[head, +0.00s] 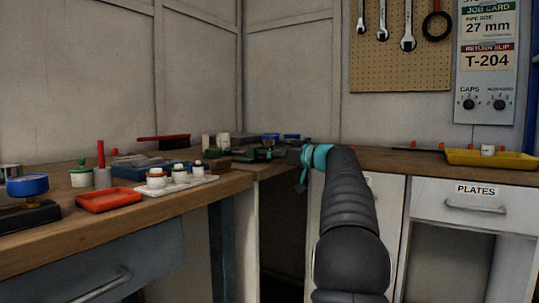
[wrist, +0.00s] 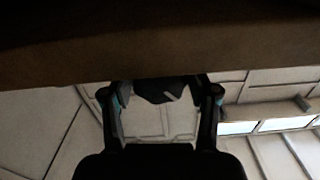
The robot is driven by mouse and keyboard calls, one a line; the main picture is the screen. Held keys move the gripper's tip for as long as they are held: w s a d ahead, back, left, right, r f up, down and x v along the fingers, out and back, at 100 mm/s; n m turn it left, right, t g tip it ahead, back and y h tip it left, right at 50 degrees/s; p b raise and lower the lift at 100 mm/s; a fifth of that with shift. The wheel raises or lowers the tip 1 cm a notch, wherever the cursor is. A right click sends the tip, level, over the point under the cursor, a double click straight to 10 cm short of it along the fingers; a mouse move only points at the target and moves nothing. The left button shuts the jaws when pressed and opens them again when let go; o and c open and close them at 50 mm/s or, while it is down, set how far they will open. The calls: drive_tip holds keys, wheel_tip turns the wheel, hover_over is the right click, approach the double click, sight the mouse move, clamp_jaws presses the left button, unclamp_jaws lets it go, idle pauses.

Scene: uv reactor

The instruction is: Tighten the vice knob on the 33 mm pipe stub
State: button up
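In the head view my gripper (head: 280,154) reaches leftward at the bench corner, small and dark, beside a crowded group of small parts. In the wrist view its two fingers (wrist: 160,92) stand well apart. A dark rounded piece with a pale mark (wrist: 155,92) shows between the fingertips. I cannot tell whether they press on it or whether it is the vice knob. A greenish-grey block (head: 250,141), possibly part of the vice, sits just behind the gripper. A pale upright cylinder (head: 222,140) stands left of it; I cannot tell whether it is the 33 mm stub.
The left bench holds an orange tray (head: 109,200), a white plate with capped jars (head: 205,182), a red upright rod (head: 101,155) and a blue-topped piece (head: 27,186). A yellow tray (head: 490,159) lies on the right bench. A brown surface (wrist: 160,45) fills the wrist view's top.

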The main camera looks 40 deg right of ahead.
drive_tip(key=c, duration=0.5)
drive_tip(key=shift+m, duration=1.4)
drive_tip(key=shift+c, duration=0.2)
drive_tip(key=o, duration=1.2)
drive_tip(key=shift+s, duration=0.1)
drive_tip(key=v, duration=1.2)
